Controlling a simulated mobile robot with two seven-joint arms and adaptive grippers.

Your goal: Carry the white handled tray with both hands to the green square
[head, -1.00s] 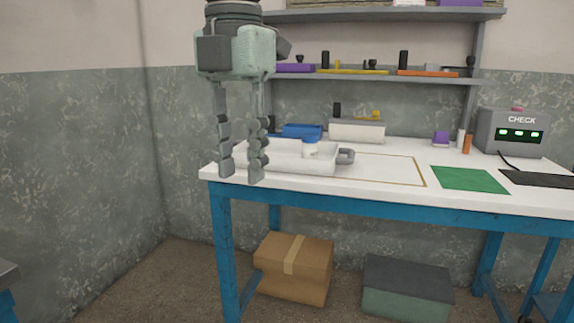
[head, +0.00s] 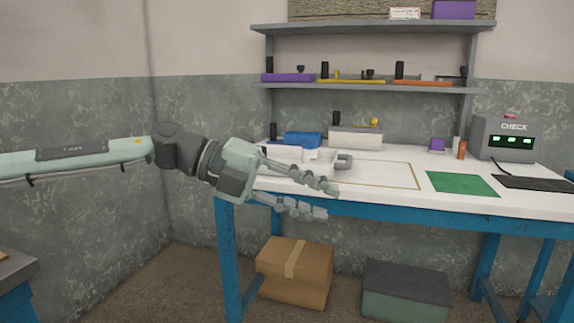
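The white handled tray (head: 325,170) sits on the left part of the white workbench, with a grey handle (head: 344,161) at its right end. A white object (head: 310,156) shows inside it. My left gripper (head: 331,200) is open and empty, its fingers pointing right, in front of the tray and the bench's front edge in the picture. It hides the tray's left and front parts. The green square (head: 462,184) lies flat and bare on the bench to the right of the tray. My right gripper is not in view.
A blue bin (head: 302,139) and a white bin (head: 355,139) stand behind the tray. A grey CHECK device (head: 503,138), a dark mat (head: 537,184) and small bottles (head: 462,149) are at the right. The bench between tray and green square is clear. A cardboard box (head: 296,271) lies below.

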